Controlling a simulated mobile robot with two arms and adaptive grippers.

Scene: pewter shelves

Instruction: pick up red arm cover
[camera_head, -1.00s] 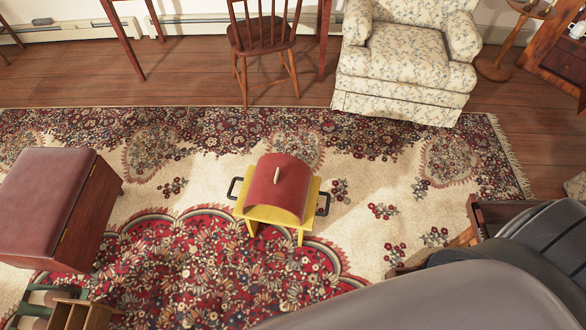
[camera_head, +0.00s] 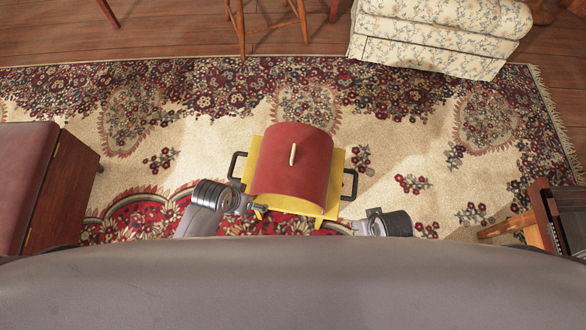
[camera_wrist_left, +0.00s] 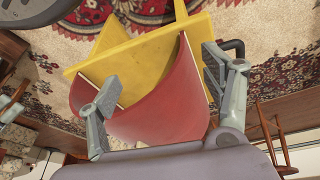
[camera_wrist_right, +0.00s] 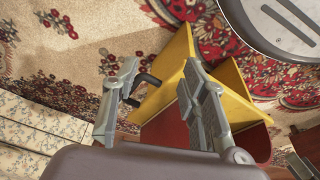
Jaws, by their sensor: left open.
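The red arm cover (camera_head: 292,160), a curved shell with a pale peg on top, rests on a yellow stand (camera_head: 338,172) with a black handle on each side. My left gripper (camera_head: 246,202) is beside the stand's front left corner. In the left wrist view its fingers (camera_wrist_left: 160,78) are open, with the curved red cover (camera_wrist_left: 172,105) showing between them. My right gripper (camera_head: 368,216) is at the front right, below the right handle (camera_head: 350,185). In the right wrist view it is open (camera_wrist_right: 160,70), and the black handle (camera_wrist_right: 143,86) shows between its fingers. Contact cannot be told.
A brown leather-topped bench (camera_head: 25,185) stands at left. A floral armchair (camera_head: 435,30) and a wooden chair (camera_head: 268,15) are at the back. Dark wooden furniture (camera_head: 560,215) is at right. Patterned rug (camera_head: 415,150) lies clear around the stand.

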